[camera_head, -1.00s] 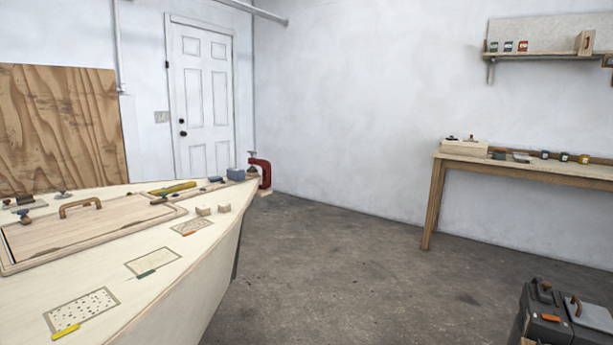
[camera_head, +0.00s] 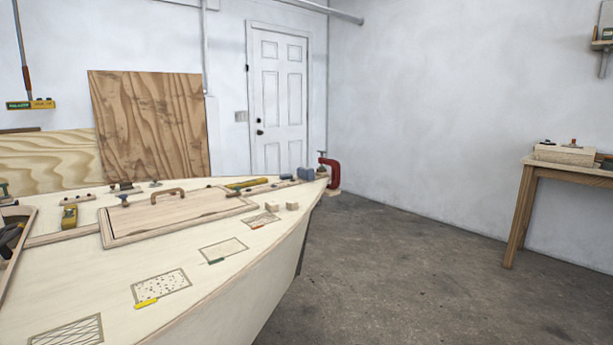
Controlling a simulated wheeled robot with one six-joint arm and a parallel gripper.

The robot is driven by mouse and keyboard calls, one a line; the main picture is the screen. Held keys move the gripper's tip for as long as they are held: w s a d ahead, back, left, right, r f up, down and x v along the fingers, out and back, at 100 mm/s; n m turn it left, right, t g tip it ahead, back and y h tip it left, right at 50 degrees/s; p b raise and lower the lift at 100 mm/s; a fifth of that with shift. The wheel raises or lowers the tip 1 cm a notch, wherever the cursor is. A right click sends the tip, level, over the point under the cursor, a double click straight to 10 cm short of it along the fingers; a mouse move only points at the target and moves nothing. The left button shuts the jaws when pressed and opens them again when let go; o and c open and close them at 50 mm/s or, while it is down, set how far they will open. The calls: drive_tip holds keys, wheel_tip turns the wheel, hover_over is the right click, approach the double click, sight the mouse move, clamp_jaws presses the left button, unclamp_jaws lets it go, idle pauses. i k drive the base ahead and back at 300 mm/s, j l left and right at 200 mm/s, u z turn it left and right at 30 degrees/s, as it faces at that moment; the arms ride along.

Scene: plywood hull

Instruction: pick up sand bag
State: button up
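Nothing in the camera view can be clearly made out as a sand bag. A small blue-grey block-like thing (camera_head: 306,173) sits near the far tip of the plywood hull (camera_head: 235,285); it is too small to tell whether it is a bag. It stands close to a red clamp (camera_head: 329,173) at the hull's tip. My gripper is not in view.
On the hull lie a framed hatch panel (camera_head: 170,212) with a handle, a yellow tool (camera_head: 246,183), small wooden blocks (camera_head: 272,206) and marked patches (camera_head: 222,249). A workbench (camera_head: 522,210) stands at the right. The floor (camera_head: 400,270) between is clear.

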sight(305, 174)
drive_tip(key=i+l+z, duration=0.1)
drive_tip(key=i+l, duration=0.15)
drive_tip(key=i+l+z, duration=0.15)
drive_tip(key=i, duration=0.35)
drive_tip(key=i+l+z, duration=0.1)
drive_tip(key=i+l, duration=0.15)
drive_tip(key=i, duration=0.15)
drive_tip(key=i+u, duration=0.1)
drive_tip(key=i, duration=0.6)
drive_tip(key=i+l+u, duration=0.15)
drive_tip(key=i, duration=0.55)
drive_tip(key=i+l+u, duration=0.1)
drive_tip(key=i, duration=0.6)
drive_tip(key=i+u, duration=0.2)
drive_tip(key=i, duration=0.55)
